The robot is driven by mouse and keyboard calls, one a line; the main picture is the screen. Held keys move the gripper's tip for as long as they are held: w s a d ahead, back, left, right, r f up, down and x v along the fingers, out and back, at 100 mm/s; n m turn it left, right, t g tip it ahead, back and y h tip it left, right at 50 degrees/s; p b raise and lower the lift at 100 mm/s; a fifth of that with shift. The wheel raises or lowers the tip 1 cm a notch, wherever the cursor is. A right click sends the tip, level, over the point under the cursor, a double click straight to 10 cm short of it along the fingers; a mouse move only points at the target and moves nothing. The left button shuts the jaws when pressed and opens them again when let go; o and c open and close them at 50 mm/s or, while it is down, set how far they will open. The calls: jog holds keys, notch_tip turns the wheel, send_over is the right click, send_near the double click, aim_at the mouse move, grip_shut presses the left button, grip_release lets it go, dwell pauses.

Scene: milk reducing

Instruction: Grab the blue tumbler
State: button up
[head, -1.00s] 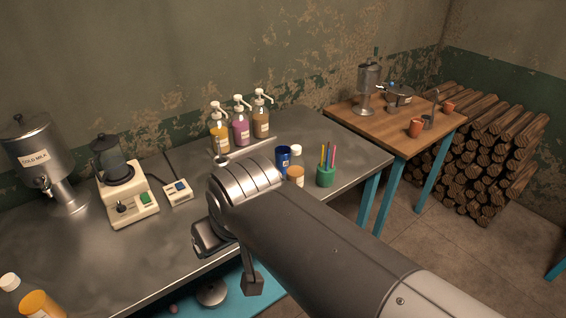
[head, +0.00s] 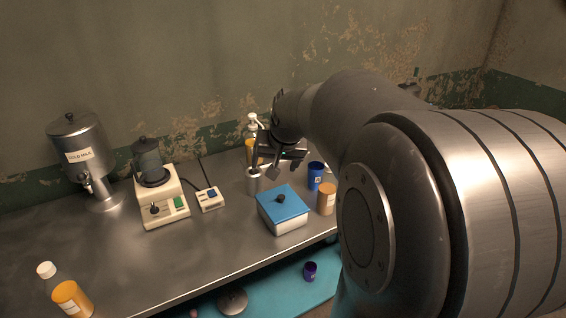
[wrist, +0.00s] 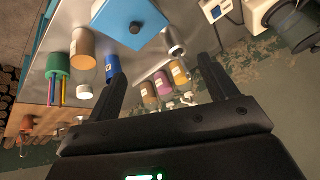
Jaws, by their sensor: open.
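The blue tumbler (head: 316,178) with a pale label stands upright on the metal counter, just left of my arm in the head view. In the wrist view the blue tumbler (wrist: 111,66) shows beside the left finger's tip, which partly overlaps it. My gripper (head: 264,163) is open and empty above the counter, to the left of the tumbler and apart from it in the head view. In the wrist view my gripper (wrist: 162,70) has its two fingers spread wide, with syrup bottles seen between them.
A blue-lidded box (head: 283,222) stands in front of the tumbler. A tan jar (head: 326,200) stands close by. A metal cup (head: 254,184) is below my gripper. Pump bottles (wrist: 162,82) and a green pencil cup (wrist: 58,64) are near. A dark purple cup (head: 310,271) is on the lower shelf.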

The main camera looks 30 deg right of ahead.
jog(key=w+d+f+m+h, duration=0.1)
jog(key=w+d+f, duration=0.1)
jog(key=w+d, duration=0.15)
jog(key=w+d+f+m, duration=0.1)
jog(key=w+d+f, duration=0.15)
jog(key=d, duration=0.25)
jog(key=m+g+h, duration=0.1)
jog(key=m+h, duration=0.1)
jog(key=h, duration=0.1)
send_over(315, 177)
jog(key=w, duration=0.1)
notch_tip(315, 177, down, 5)
jog(key=shift+w+d+f, duration=0.3)
jog(key=shift+d+f, duration=0.1)
jog(key=shift+f, duration=1.45)
jog(key=shift+w+d+f, duration=0.35)
jog(key=shift+d+f, duration=0.1)
jog(key=shift+f, duration=1.45)
jog(key=shift+w+d+f, duration=0.3)
jog(key=shift+d+f, duration=0.1)
jog(key=shift+f, duration=1.45)
jog(key=c, duration=1.1)
